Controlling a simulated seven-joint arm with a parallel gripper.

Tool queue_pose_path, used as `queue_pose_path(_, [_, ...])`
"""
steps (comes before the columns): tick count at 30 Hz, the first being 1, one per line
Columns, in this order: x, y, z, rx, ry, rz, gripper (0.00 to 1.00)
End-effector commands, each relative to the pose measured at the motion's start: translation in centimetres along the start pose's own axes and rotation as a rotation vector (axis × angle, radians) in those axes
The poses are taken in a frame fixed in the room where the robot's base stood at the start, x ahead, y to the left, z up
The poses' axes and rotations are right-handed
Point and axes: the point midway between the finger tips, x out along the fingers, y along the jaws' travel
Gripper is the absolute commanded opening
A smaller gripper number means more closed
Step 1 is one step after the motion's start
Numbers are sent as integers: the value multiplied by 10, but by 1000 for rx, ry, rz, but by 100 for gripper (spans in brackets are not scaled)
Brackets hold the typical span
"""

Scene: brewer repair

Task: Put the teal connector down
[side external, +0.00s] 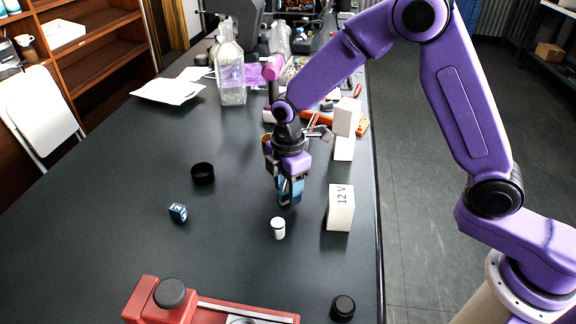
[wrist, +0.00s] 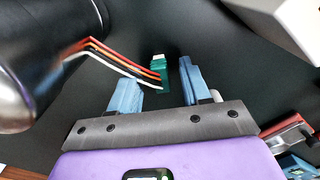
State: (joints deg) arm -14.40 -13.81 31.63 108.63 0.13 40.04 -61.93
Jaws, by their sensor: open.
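The teal connector (wrist: 158,69) shows in the wrist view, a small green block with a pale end, lying between and just beyond my fingertips. Several coloured wires run to it from the upper left. My gripper (wrist: 158,90) has its two blue fingers apart, one on each side of the connector, with a visible gap to the left finger. In the side view my gripper (side external: 289,198) points down low over the dark table; the connector cannot be made out there. Whether the connector touches the table is unclear.
A white box marked 12 V (side external: 340,208) stands right of my gripper, and a small white cylinder (side external: 278,228) stands in front. A red fixture (side external: 145,300) is at the front. The table's left middle is mostly clear.

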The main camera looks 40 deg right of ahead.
Motion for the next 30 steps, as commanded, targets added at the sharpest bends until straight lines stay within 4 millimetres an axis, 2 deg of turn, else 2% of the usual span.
queue_pose_path(9, [-62,1,0,0,3,6,47])
queue_pose_path(15, [-95,0,0,0,2,4,47])
queue_pose_path(21, [-110,0,0,0,0,1,47])
queue_pose_path(30, [-113,-3,1,5,1,1,47])
